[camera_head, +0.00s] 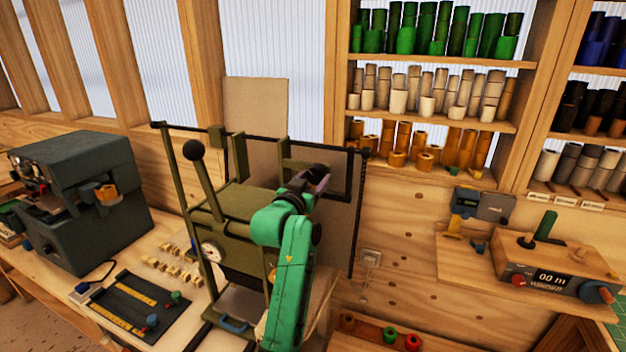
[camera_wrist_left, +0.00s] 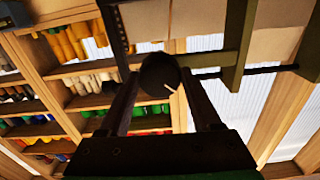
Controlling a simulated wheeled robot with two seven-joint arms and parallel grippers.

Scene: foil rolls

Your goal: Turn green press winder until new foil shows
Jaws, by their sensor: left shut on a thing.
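The olive-green press (camera_head: 235,210) stands on the bench in the middle of the head view, with a dial on its front and a black-knobbed lever (camera_head: 194,151) raised at its left. My left gripper (camera_head: 316,180) is at the upper right of the press, and my green arm hides part of the press's right side. In the left wrist view the gripper (camera_wrist_left: 160,88) is shut on a dark round winder knob (camera_wrist_left: 158,72), with one finger on each side. The press's olive frame (camera_wrist_left: 236,45) is beside it. I cannot make out the foil clearly. My right gripper is not in view.
A dark grey machine (camera_head: 80,195) stands on the left of the bench. A black tray (camera_head: 135,308) and small brass blocks lie before it. Shelves of coloured rolls (camera_head: 435,90) fill the back right. A wooden counter box (camera_head: 555,262) sits on a right-hand shelf.

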